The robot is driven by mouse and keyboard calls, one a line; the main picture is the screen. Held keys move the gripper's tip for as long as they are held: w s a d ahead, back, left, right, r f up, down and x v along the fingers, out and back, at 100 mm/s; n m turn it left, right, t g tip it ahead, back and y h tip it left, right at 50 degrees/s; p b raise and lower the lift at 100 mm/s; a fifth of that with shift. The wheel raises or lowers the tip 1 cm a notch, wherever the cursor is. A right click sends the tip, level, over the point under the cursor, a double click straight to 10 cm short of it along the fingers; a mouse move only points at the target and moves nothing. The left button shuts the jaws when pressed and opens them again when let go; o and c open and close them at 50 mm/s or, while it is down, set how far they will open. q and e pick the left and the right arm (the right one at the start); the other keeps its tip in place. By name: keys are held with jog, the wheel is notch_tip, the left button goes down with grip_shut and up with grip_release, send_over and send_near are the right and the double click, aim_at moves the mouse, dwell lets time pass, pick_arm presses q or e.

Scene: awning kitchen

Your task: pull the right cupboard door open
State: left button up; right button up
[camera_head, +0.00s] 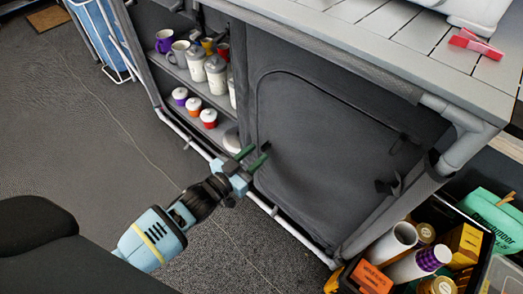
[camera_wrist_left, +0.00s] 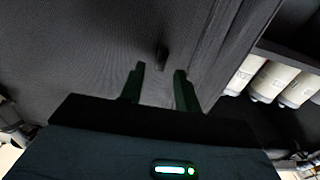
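The right cupboard door (camera_head: 325,140) is a dark grey fabric panel with a curved seam, closed across the right part of the kitchen unit. My left gripper (camera_head: 256,157) is at the door's left edge, with its two green fingers apart and pointing at the fabric. In the left wrist view the open fingers (camera_wrist_left: 159,74) have a small dark tab (camera_wrist_left: 162,54) on the door just beyond and between their tips. The fingers appear empty; whether they touch the door is unclear. My right gripper does not show.
Open shelves (camera_head: 177,73) with mugs and lidded jars stand left of the door. A crate of boxes and rolls (camera_head: 350,283) sits at the lower right. A pale frame tube (camera_head: 290,228) runs along the unit's bottom. The floor (camera_head: 80,120) at left is clear.

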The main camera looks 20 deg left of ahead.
pick_arm(q)
jog(key=shift+b+x, duration=0.35)
jog(key=shift+x, duration=1.15)
grip_shut()
